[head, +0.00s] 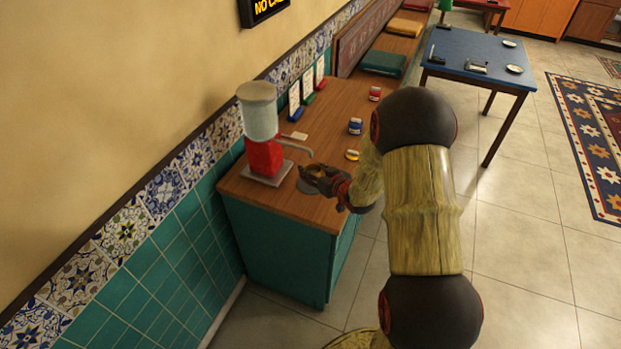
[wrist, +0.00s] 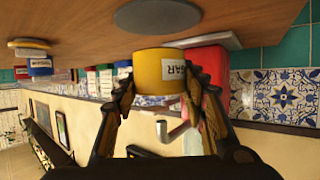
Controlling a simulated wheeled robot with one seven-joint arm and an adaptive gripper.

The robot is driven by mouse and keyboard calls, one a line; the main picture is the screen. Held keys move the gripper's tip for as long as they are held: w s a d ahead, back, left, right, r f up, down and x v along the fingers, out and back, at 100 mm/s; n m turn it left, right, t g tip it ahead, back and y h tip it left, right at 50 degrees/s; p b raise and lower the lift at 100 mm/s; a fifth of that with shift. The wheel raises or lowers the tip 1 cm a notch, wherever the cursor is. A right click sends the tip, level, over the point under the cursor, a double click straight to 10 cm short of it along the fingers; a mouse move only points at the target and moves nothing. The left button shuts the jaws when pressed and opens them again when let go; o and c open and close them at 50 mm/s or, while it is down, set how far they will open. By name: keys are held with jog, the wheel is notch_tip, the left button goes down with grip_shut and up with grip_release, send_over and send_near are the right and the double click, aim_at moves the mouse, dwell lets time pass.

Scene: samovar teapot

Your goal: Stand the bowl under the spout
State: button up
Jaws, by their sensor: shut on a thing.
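My gripper (wrist: 158,85) is shut on a yellow round bowl (wrist: 155,68) with a label ending in "GAR"; the wrist view is upside down. In the head view my gripper (head: 322,178) is at the counter's near end, just right of the dispenser, and mostly hides the bowl. The dispenser has a red body (head: 264,157), a clear tank (head: 259,112) and a thin grey spout (head: 297,149) reaching toward my gripper. A grey disc (wrist: 157,15) lies flat on the counter; it shows partly beside my gripper (head: 305,187). I cannot tell whether the bowl touches the counter.
The wooden counter (head: 335,105) carries a yellow-topped jar (head: 352,155), a blue jar (head: 355,127) and a red jar (head: 375,94) along its right edge. Several cards in coloured stands (head: 295,101) line the tiled wall. A blue table (head: 480,55) stands farther back.

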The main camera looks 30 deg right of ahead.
jog(key=shift+w, duration=0.7)
jog(key=shift+f+b, duration=0.95)
jog(key=shift+f, duration=0.75)
jog(key=shift+f, duration=0.15)
jog(key=o, duration=1.2)
jog(key=shift+o, duration=0.4)
